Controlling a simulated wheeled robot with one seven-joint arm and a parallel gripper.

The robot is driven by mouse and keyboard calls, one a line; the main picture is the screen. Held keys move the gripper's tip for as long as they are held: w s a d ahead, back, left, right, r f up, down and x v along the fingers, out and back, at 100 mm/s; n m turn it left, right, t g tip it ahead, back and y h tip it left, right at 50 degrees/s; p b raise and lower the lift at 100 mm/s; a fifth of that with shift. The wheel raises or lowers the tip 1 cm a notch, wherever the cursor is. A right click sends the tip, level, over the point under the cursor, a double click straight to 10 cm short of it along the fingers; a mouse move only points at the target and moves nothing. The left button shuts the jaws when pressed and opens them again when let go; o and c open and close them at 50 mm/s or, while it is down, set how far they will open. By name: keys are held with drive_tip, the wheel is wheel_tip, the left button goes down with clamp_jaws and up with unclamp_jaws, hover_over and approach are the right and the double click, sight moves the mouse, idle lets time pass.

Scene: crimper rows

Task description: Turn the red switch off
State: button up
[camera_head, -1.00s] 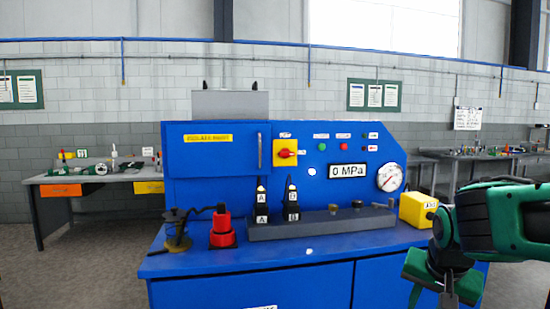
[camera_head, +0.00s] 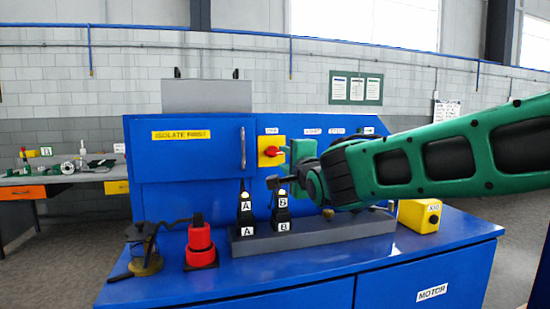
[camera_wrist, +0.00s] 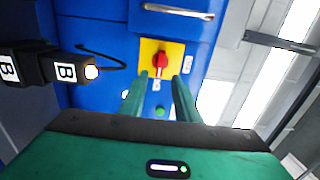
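The red switch (camera_head: 271,151) is a rotary knob on a yellow plate on the blue panel, just left of my gripper (camera_head: 284,166) in the head view. My gripper hides part of the plate's right side. In the wrist view the red switch (camera_wrist: 160,60) shows beyond the fingertips, roughly centred between them. My gripper (camera_wrist: 159,80) is open, with two green fingers apart and nothing between them. The fingers look short of the knob, without clear contact.
Two black units marked A (camera_head: 245,210) and B (camera_head: 281,208) stand on a grey rail below my gripper. A red cylinder (camera_head: 200,240) and a yellow box (camera_head: 420,214) are on the blue bench. A handle (camera_head: 243,148) projects from the cabinet left of the switch.

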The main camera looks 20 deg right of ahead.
sight(275, 153)
drive_tip(key=w, duration=0.8)
drive_tip(key=shift+w+a, duration=0.25)
